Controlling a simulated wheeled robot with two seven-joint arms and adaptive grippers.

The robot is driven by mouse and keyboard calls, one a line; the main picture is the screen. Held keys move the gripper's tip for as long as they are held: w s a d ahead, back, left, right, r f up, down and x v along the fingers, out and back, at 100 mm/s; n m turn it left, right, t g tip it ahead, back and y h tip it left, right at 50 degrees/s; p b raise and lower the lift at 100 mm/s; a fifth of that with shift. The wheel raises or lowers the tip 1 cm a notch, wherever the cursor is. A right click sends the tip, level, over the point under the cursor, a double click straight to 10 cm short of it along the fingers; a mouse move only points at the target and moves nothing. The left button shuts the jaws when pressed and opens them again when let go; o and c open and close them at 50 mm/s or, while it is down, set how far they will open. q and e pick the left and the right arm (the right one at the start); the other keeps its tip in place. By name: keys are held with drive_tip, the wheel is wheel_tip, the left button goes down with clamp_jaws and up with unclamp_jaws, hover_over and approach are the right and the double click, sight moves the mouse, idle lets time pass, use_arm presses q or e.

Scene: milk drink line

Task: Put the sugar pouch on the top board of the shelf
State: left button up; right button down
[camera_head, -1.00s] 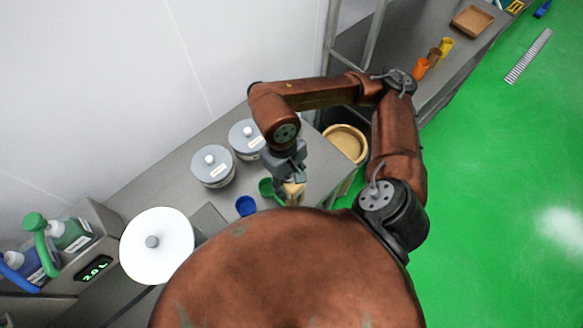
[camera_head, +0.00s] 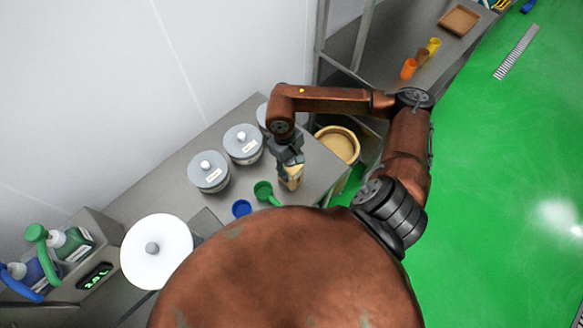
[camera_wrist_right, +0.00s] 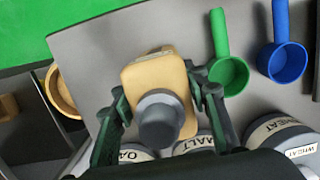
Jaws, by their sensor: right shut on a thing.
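The tan sugar pouch (camera_head: 291,178) with a grey cap is in my right gripper (camera_head: 288,162), over the grey table beside the green scoop. In the right wrist view the pouch (camera_wrist_right: 148,72) is between the two dark fingers of the gripper (camera_wrist_right: 155,95), its cap toward the camera. I cannot tell how far it is above the table. A grey shelf-like unit (camera_head: 385,45) with metal posts stands at the upper right; which board is its top is unclear. My left gripper is not in view.
Lidded grey canisters (camera_head: 208,172) stand left of the gripper. A green scoop (camera_head: 264,191) and a blue scoop (camera_head: 242,208) lie nearby. A round tan bowl (camera_head: 338,145) sits right of the table. Orange (camera_head: 408,69) and yellow (camera_head: 433,46) cups and a brown tray (camera_head: 459,20) occupy the upper-right surface.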

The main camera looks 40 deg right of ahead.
drive_tip(key=shift+f, duration=0.25)
drive_tip(key=shift+f, duration=0.2)
drive_tip(key=c, duration=1.1)
unclamp_jaws()
drive_tip(key=shift+c, duration=0.2)
drive_tip(key=shift+r, duration=0.1)
